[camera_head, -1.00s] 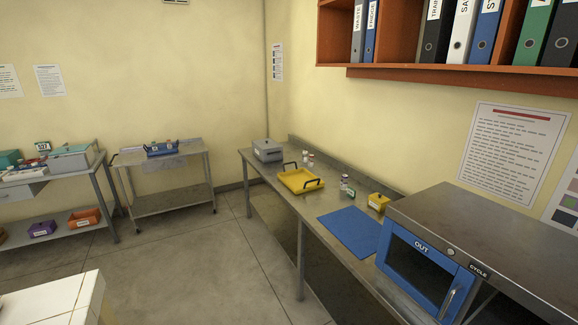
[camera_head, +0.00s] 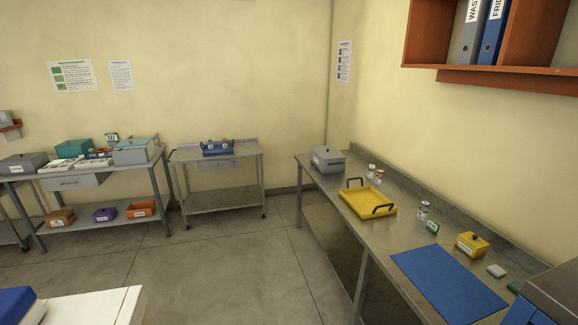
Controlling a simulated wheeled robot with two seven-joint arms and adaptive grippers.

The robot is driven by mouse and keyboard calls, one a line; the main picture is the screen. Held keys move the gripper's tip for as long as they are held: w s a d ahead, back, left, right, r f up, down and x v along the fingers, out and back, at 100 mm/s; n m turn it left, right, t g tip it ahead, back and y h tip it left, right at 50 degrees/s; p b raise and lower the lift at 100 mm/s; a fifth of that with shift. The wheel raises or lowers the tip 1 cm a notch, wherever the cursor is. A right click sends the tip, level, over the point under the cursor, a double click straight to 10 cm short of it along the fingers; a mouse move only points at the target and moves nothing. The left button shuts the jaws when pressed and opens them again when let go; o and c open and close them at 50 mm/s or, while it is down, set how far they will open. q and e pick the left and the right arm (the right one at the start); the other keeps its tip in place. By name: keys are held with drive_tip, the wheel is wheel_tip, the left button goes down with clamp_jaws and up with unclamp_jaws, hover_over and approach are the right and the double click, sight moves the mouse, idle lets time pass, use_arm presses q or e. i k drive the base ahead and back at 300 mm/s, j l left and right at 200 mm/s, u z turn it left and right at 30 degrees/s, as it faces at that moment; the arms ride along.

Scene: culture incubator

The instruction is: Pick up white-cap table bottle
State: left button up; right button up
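On the steel bench at the right stand a few small bottles. A small bottle with a pale top (camera_head: 371,171) stands behind the yellow tray, beside another with a reddish top (camera_head: 379,177). A third bottle (camera_head: 423,210) with a pale top and a dark label band stands nearer, to the right of the tray. They are too small to be sure of the cap colours. Neither of my grippers is in view.
The bench (camera_head: 345,193) holds a yellow tray with dark handles (camera_head: 370,203), a grey box (camera_head: 327,160), a blue mat (camera_head: 447,283) and a yellow box (camera_head: 472,244). A cart (camera_head: 215,203) and shelf table (camera_head: 70,186) stand left. Floor (camera_head: 225,265) is clear between.

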sight(371, 172)
drive_tip(key=i+u, duration=0.2)
drive_tip(key=i, duration=0.6)
drive_tip(key=i+z, duration=0.1)
drive_tip(key=i, duration=0.3)
drive_tip(key=i+j+z, duration=0.1)
drive_tip(key=i, duration=0.3)
drive_tip(key=i+j+z, duration=0.1)
drive_tip(key=i+z, duration=0.2)
drive_tip(key=z, duration=0.15)
drive_tip(key=i+j+z, duration=0.25)
drive_tip(key=z, duration=0.2)
drive_tip(key=i+j+z, duration=0.3)
drive_tip(key=z, duration=0.15)
drive_tip(key=i+j+z, duration=0.2)
drive_tip(key=j+z, duration=0.25)
drive_tip(key=i+j+z, duration=0.15)
drive_tip(key=j+z, duration=0.75)
